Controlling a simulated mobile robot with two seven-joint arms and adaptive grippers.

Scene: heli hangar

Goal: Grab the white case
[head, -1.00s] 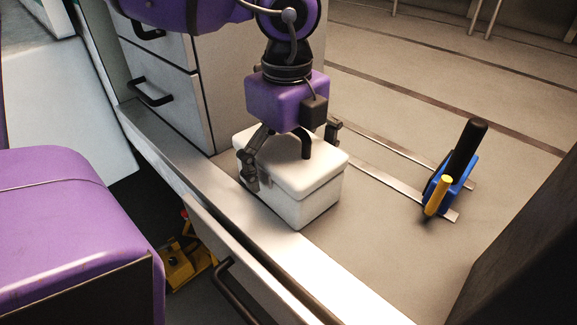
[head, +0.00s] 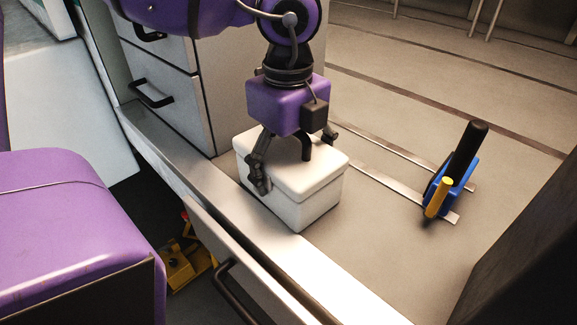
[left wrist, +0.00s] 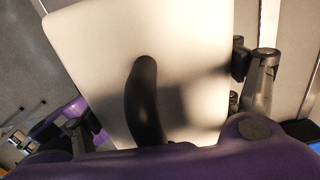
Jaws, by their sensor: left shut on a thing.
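The white case (head: 296,175) is a lidded box standing upright on the grey floor surface, beside the pale ledge in the head view. My left gripper (head: 297,165) comes down over it from above, with a finger on each side of the case. The near finger presses on its left face; the far finger is mostly hidden behind the lid. In the left wrist view, the case's white top (left wrist: 150,70) fills the middle, with a gripper finger (left wrist: 250,80) at its right edge. My left gripper is shut on the case. My right gripper is not seen.
A blue tool with a black handle and yellow part (head: 452,172) stands on the floor to the right. Grey drawers (head: 170,70) with black handles are behind left. A pale ledge (head: 215,185) runs along the left of the case. A dark panel (head: 525,255) is at the right.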

